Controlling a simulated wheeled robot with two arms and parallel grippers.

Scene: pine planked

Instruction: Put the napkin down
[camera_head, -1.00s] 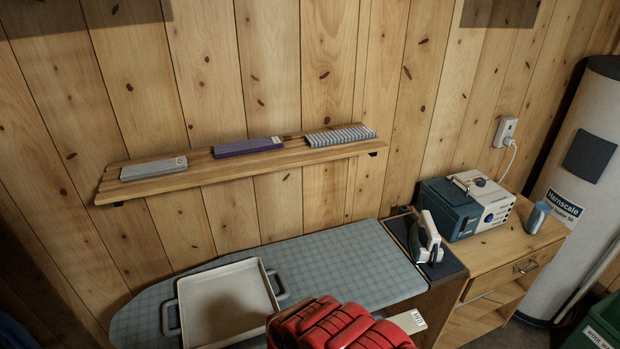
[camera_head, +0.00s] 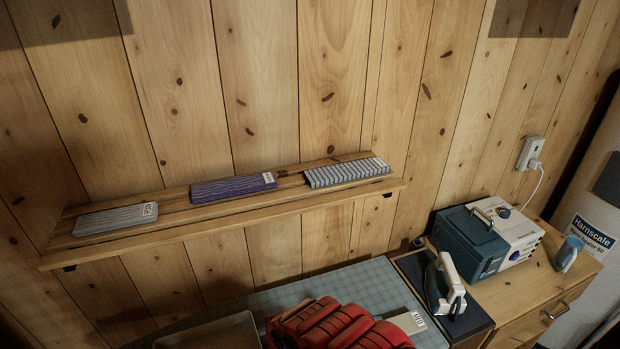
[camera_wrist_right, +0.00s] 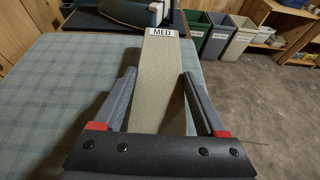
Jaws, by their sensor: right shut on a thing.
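The napkin (camera_wrist_right: 159,85) is a flat beige folded strip with a white "MED" label at its far end. My right gripper (camera_wrist_right: 158,78) is shut on it, with a grey finger along each side in the right wrist view. In the head view a pale end of the napkin with its label (camera_head: 408,322) shows just beyond my red right arm, over the ironing board (camera_head: 350,285). My left gripper is not in view.
A beige tray (camera_head: 215,335), an iron (camera_head: 447,285) and a blue-white machine (camera_head: 485,240) are below.

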